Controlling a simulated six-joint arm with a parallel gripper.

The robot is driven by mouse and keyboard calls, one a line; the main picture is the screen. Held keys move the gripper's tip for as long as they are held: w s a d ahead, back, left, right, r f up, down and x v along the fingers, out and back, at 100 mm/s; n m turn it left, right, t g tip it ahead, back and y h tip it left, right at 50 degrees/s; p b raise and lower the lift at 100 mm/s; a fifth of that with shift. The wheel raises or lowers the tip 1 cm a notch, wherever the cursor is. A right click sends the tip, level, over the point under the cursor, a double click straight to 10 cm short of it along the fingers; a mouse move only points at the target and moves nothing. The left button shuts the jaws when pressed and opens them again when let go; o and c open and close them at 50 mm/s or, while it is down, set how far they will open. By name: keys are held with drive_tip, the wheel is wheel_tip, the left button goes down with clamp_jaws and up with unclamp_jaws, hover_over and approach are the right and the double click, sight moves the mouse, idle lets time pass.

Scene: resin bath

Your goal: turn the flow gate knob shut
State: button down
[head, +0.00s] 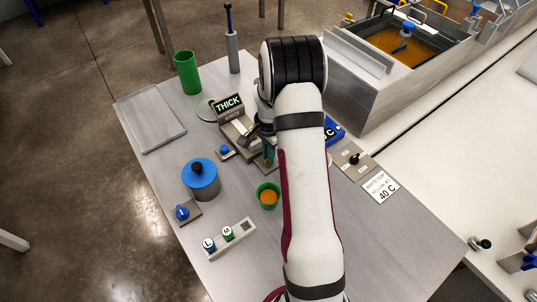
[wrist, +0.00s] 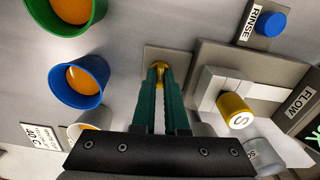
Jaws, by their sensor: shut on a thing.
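A small yellow knob, which I take to be the flow gate knob (wrist: 161,65), stands on a square grey plate (wrist: 178,56) in the wrist view. My gripper (wrist: 161,74) has its two teal fingers closed on the knob from above, with the fingertips around it. Most of the knob is hidden between the fingers, and its turn angle cannot be read. In the head view my gripper (head: 268,158) is low over the table, beside the grey device with the THICK display (head: 228,104). My arm hides part of this area there, and the knob cannot be made out.
A yellow cylinder marked S (wrist: 236,111) sits in the device right of my fingers. The blue RINSE button (wrist: 272,24) is beyond it. Orange-filled green (wrist: 36,15) and blue (wrist: 72,94) cups stand left. A blue lidded pot (head: 202,182) stands further left on the table.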

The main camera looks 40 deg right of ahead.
drive_tip(key=shift+n, duration=0.3)
drive_tip(key=n, duration=0.3)
drive_tip(key=shift+n, duration=0.4)
drive_tip(key=n, duration=0.4)
drive_tip(key=shift+n, duration=0.3)
drive_tip(key=n, duration=0.4)
drive_tip(key=shift+n, duration=2)
drive_tip(key=c, duration=0.9)
unclamp_jaws()
drive_tip(key=shift+c, duration=0.2)
